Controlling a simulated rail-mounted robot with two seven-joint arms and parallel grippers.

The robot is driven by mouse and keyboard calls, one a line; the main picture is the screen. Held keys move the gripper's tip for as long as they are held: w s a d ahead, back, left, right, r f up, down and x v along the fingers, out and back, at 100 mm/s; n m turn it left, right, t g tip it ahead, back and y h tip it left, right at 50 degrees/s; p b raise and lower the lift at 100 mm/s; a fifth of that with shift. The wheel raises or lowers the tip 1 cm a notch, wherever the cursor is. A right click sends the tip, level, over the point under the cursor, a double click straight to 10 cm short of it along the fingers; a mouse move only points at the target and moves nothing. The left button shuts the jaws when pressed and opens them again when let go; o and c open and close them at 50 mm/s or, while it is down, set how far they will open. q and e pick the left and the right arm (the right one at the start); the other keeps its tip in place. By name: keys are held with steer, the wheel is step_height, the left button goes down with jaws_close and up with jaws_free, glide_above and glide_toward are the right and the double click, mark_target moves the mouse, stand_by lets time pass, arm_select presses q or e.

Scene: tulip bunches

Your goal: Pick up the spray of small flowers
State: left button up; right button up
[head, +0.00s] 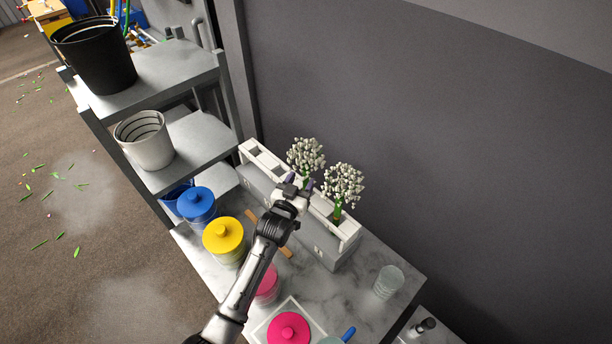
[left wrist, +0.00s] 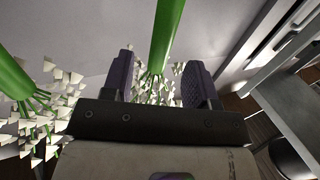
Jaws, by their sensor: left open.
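Two sprays of small white flowers stand upright in a white rack with compartments (head: 326,229) against the dark wall: a left spray (head: 305,155) and a right spray (head: 343,184). My left gripper (head: 294,183) is at the rack, in front of the left spray's lower part, and hides its stem. In the left wrist view its two dark fingers (left wrist: 158,84) are apart. A green stem (left wrist: 166,38) with white blossoms shows between or just beyond them; contact cannot be told. Another green stem with blossoms (left wrist: 30,110) is at the left. My right gripper is not in view.
On the marble table are a blue-lidded jar (head: 196,203), a yellow-lidded jar (head: 223,236), a pink-lidded jar (head: 288,329) and a clear glass (head: 388,282). A shelf at the left holds a black bucket (head: 96,58) and a white bucket (head: 144,141).

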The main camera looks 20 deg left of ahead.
mark_target(305, 175)
arm_select(q)
steer(key=shift+w+d+r, duration=0.1)
steer(key=shift+w+d, duration=0.05)
steer(key=shift+w, duration=1.75)
steer(key=shift+c, duration=0.2)
jaws_close()
steer(key=shift+r, duration=0.1)
